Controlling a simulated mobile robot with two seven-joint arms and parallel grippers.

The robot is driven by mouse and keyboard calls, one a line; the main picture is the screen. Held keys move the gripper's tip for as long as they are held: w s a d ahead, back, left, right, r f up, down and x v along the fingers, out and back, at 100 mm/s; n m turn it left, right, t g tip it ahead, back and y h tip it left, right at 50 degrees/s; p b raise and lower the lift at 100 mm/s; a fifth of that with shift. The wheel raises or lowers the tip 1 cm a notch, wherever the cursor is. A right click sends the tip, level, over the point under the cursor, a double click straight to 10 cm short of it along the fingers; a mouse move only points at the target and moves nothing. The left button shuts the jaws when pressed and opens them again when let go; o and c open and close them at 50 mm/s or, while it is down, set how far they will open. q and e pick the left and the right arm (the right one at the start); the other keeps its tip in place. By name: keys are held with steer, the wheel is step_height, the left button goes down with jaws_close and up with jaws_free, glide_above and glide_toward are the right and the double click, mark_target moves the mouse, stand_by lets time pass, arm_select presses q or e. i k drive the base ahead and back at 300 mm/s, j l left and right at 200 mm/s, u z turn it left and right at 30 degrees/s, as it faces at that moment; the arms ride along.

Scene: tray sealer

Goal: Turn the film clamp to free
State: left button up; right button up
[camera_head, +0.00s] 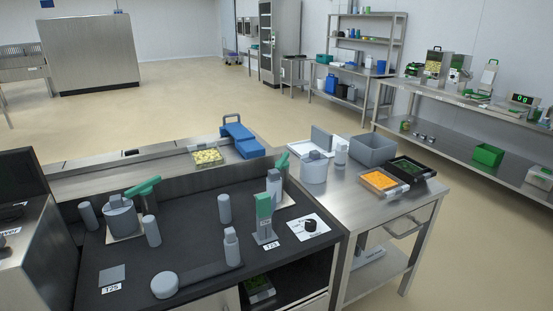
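A black round knob (310,226) sits on a white marked plate (306,231) at the right end of the dark sealer top; its print is too small to read, so I cannot tell if it is the film clamp. A green-topped upright block (264,207) stands left of it behind a label that seems to read T23. A green lever (143,187) lies tilted over a grey cylinder (120,216) at the left. Another green handle (281,162) tops a grey block at the back right. Neither of my grippers is in view.
Several grey posts (224,208) and a flat bar with a round end (165,285) stand on the dark top (190,250). A steel table to the right holds a grey bin (373,150) and an orange-filled tray (383,182). Open floor lies behind.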

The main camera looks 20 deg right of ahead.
mark_target(282, 164)
steer(key=i+l+z, duration=0.1)
steer(key=l, duration=0.3)
steer(key=i+l+z, duration=0.1)
steer(key=l, duration=0.25)
steer(key=i+l+z, duration=0.25)
steer(key=i+l, duration=0.15)
steer(key=l, duration=0.3)
